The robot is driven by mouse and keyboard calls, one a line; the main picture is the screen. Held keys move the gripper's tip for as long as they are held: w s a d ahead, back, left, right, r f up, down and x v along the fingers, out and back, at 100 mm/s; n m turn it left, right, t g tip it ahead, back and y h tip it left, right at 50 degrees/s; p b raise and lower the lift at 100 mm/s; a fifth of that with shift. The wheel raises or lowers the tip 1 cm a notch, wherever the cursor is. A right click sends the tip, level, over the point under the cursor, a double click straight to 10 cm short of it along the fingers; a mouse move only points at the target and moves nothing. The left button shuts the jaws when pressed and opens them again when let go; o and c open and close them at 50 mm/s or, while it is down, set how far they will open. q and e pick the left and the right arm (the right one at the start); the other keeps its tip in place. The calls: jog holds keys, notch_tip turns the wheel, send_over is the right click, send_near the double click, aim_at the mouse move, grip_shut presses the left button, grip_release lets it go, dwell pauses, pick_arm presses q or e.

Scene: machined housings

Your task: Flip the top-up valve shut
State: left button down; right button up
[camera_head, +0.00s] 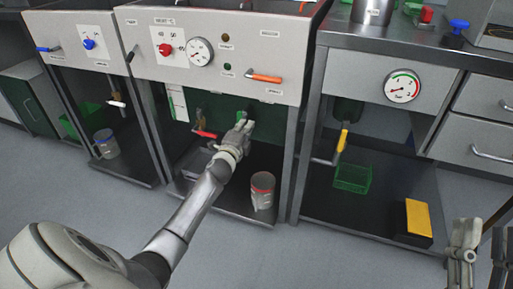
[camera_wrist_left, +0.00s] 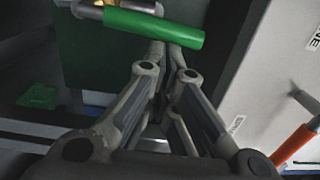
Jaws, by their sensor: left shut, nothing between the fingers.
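A green-handled valve lever (camera_head: 242,114) sits under the middle cabinet's panel in the head view, partly behind my left gripper (camera_head: 244,126). In the left wrist view the green handle (camera_wrist_left: 155,27) lies across the top, running from a metal and brass fitting (camera_wrist_left: 130,5). The left gripper (camera_wrist_left: 172,48) is shut and empty, its fingertips right at the handle; whether they touch cannot be told. I cannot read a label naming the top-up valve. My right gripper (camera_head: 472,235) shows at the lower right, cut off by the frame, its opening unclear.
A red lever (camera_head: 205,134) is left of the green one, an orange handle (camera_head: 264,77) is on the panel above, and a yellow lever (camera_head: 343,140) is at right. The floor in front is clear.

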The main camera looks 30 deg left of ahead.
pick_arm(q)
jog(key=shift+a+r+n+p, duration=0.15)
jog(key=shift+a+n+p, duration=0.15)
jog(key=shift+n, duration=0.2)
pick_arm(e)
jog(key=shift+w+f+g+h, duration=0.1)
jog(key=shift+w+f+g, duration=0.25)
jog(key=shift+f, duration=0.2)
jog(key=shift+w+f+g+h, duration=0.1)
jog(key=shift+w+f+g, duration=0.15)
jog(key=shift+f+g, duration=0.25)
jog(key=shift+w+f+g+h, duration=0.1)
jog(key=shift+w+f+g, duration=0.25)
jog(key=shift+f, duration=0.2)
